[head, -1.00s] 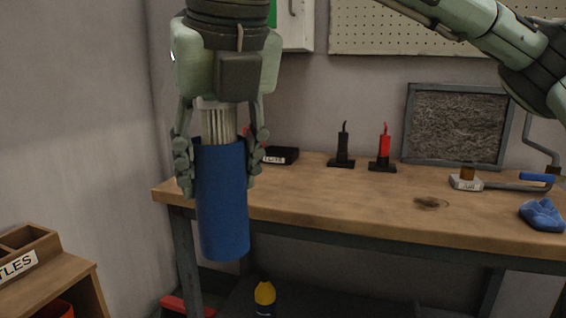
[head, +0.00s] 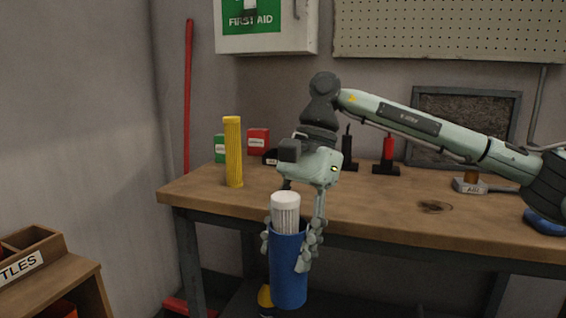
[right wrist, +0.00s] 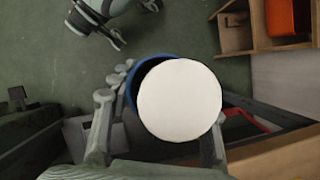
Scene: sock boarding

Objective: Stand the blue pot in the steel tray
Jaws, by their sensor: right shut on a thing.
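The blue pot (head: 289,275) is upright in my right gripper (head: 291,247), whose fingers close on it from both sides. A white ribbed cylinder (head: 286,212) stands up out of the pot. The pot hangs in front of the workbench's front edge, below the top in the picture. In the right wrist view the cylinder's round white top (right wrist: 180,100) hides most of the pot, and only a dark blue rim (right wrist: 136,82) shows. I cannot make out a steel tray in either view. Part of what looks like my left gripper shows at the top of the right wrist view (right wrist: 125,28).
The wooden workbench (head: 390,212) carries a yellow ribbed cylinder (head: 233,152), small boxes, a black tool (head: 347,150) and a red one (head: 388,152). A wooden rack (head: 60,278) stands at lower left. A yellow-topped bottle (head: 265,298) is below the bench, partly behind the pot.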

